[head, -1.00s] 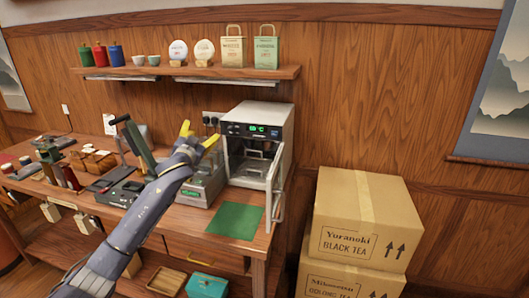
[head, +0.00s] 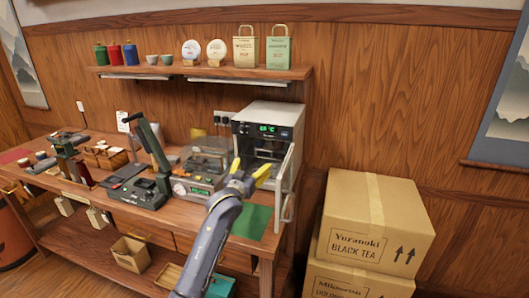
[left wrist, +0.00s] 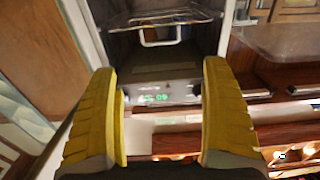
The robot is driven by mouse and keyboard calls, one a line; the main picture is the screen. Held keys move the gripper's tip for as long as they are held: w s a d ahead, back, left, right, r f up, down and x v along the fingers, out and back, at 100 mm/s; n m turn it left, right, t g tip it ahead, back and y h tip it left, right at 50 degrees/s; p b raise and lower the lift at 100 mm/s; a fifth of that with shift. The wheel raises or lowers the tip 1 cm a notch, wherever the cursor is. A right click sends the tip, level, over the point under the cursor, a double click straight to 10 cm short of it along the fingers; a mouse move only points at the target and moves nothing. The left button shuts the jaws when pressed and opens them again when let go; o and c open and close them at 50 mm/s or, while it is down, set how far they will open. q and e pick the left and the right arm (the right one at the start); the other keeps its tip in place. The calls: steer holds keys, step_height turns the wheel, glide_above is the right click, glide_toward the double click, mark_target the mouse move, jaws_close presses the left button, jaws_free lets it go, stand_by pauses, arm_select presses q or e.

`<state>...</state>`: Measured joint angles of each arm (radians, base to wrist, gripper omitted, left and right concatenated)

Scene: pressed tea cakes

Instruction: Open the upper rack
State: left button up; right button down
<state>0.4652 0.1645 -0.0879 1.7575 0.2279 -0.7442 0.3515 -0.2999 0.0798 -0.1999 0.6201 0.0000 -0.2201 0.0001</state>
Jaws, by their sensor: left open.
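The white cabinet (head: 270,108) stands at the right end of the bench, with a lit green display and its door (head: 285,180) swung open to the right. A wire rack (left wrist: 165,17) with a pale loop handle (left wrist: 160,43) shows inside the chamber in the left wrist view, where the cabinet appears upside down. My left gripper (head: 248,170) is open and empty in front of the cabinet opening. In the left wrist view its yellow fingers (left wrist: 160,75) stand apart, with the display between them and the handle beyond. My right gripper is out of view.
A grey machine (head: 192,187) stands left of the cabinet, and a black lever press (head: 145,190) further left. A green mat (head: 252,222) lies in front of the cabinet. Stacked cartons (head: 370,225) stand right of the bench. A shelf (head: 200,72) hangs above.

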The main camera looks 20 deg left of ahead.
arm_select(q)
steer(key=w, duration=1.3)
steer(key=shift+w+d, duration=0.2)
steer(key=shift+w, duration=0.1)
steer(key=c, duration=1.4)
steer(key=shift+c, duration=0.7)
steer(key=shift+d, duration=0.1)
jaws_close()
